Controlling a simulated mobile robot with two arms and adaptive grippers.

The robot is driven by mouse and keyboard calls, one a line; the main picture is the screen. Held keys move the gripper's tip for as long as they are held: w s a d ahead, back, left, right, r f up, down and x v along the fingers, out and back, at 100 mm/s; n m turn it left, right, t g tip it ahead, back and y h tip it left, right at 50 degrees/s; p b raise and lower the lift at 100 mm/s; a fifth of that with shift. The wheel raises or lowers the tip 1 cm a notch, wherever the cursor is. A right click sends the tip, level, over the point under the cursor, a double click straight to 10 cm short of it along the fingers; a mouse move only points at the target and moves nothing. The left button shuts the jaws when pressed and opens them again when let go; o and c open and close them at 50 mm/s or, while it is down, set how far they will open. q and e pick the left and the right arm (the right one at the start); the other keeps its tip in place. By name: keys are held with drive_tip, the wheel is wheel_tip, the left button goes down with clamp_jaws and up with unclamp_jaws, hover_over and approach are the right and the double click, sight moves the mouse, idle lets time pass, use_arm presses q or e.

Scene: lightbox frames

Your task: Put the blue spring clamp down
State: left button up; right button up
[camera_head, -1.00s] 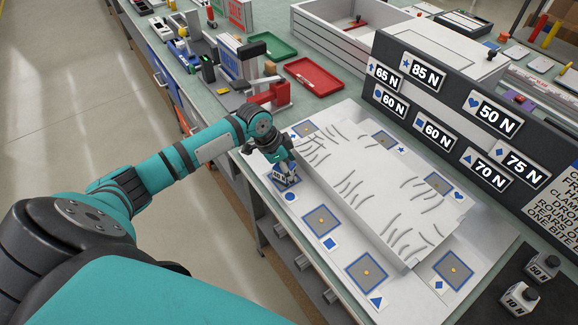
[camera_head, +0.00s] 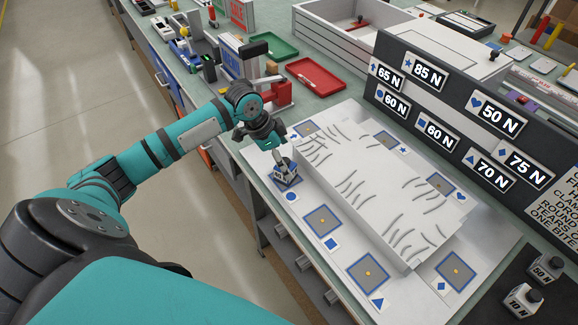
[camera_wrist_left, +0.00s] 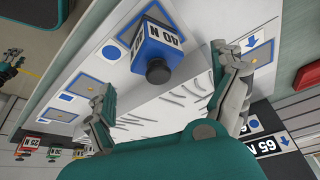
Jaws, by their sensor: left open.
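I see no object that clearly looks like a blue spring clamp. A blue-and-white block (camera_head: 287,174) marked "40 N", with a dark knob on top, stands upright on the pad by the blue circle at the near left of the white board. It also shows in the left wrist view (camera_wrist_left: 158,46). My left gripper (camera_head: 279,153) is just above the block. In the left wrist view its two fingers (camera_wrist_left: 162,70) are spread wide on either side of the block and knob, apart from them. My right gripper is not in view.
A white raised panel (camera_head: 370,185) with curved slits covers the middle of the board. Empty square pads (camera_head: 323,221) lie around it. A dark sign rack (camera_head: 450,120) stands behind. Two weights (camera_head: 522,300) sit at right. A red tray (camera_head: 316,76) lies beyond the arm.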

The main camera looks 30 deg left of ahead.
use_arm(q)
drive_tip(key=v, duration=0.6)
drive_tip(key=shift+s+r+b, duration=0.15)
drive_tip(key=shift+r+b, duration=0.2)
